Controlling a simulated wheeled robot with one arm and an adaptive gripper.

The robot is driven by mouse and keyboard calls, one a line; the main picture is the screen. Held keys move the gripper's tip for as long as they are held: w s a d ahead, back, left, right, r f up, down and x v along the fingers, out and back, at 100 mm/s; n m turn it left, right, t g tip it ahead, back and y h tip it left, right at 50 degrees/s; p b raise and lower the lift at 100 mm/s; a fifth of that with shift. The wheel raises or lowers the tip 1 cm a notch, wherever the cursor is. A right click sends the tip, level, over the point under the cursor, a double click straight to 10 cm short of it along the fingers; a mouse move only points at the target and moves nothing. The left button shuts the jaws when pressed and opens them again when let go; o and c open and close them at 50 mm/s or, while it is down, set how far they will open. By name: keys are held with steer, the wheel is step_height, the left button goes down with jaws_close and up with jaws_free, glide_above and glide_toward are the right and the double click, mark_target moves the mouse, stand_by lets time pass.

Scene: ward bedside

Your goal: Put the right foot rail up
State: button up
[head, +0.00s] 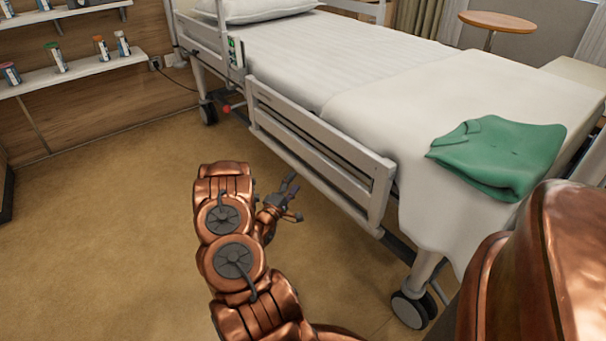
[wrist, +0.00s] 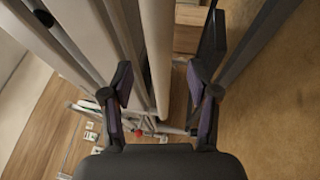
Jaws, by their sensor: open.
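The foot rail (head: 315,145) on the near side of the bed is a pale grey barred panel. It hangs low, with its top bar at about mattress height. My gripper (head: 292,198) is open, low beside the outer face of this rail. In the wrist view my open gripper (wrist: 158,88) has dark fingers spread apart. A pale rail bar (wrist: 158,45) runs lengthwise in the gap between them, apart from both fingers as far as I can see. I cannot tell how far it lies beyond the fingertips.
The head-end rail (head: 205,38) stands higher, with a control panel (head: 236,52) at its end. A folded green garment (head: 500,155) lies on the bed (head: 370,75). A caster (head: 412,310) stands below the foot end. The brown floor (head: 110,220) at left is clear.

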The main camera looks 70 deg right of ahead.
mark_target(303, 169)
steer(key=shift+b+x, duration=1.2)
steer(key=shift+x, duration=2.6)
jaws_close()
